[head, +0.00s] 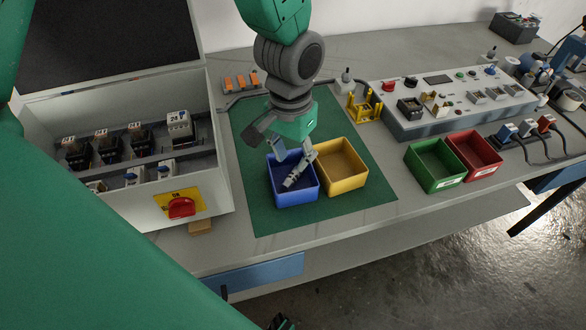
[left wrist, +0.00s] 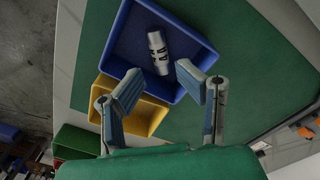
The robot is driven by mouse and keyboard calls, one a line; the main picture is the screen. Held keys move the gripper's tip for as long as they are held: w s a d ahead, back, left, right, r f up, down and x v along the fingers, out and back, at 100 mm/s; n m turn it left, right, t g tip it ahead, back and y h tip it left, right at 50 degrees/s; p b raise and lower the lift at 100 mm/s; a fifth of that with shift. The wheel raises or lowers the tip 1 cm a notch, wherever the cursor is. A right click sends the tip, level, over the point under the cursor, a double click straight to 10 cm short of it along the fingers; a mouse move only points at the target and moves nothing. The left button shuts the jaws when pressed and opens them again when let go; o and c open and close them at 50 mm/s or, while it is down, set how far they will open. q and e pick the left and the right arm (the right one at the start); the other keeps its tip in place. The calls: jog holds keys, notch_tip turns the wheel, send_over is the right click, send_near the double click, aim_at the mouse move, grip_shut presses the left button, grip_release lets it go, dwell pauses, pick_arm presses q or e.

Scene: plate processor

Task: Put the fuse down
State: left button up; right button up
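My left gripper (head: 290,160) hangs over the blue bin (head: 294,200), fingers pointing down. In the left wrist view the gripper (left wrist: 160,74) is open, with a clear gap between its two fingers. The fuse (left wrist: 159,52), a pale cylinder with dark marks, lies inside the blue bin (left wrist: 115,35), beyond the fingertips and apart from them. In the head view a finger overlaps the grey piece in that bin. A small dark and green part at the bottom edge of the head view may be my right gripper; its fingers cannot be made out.
A yellow bin (head: 341,170) stands right beside the blue one on a green mat (head: 265,222). An open fuse cabinet (head: 215,180) with a red switch (head: 181,208) is at left. Green (head: 434,166) and red (head: 474,156) bins and a control panel (head: 430,122) stand right.

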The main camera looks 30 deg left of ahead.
aim_at(291, 174)
pick_arm(q)
notch_tip(291, 174, up, 7)
jog(key=shift+a+f+p, duration=0.15)
jog(key=shift+f+p, duration=0.05)
jog(key=shift+p, duration=0.25)
jog(key=shift+f, duration=0.1)
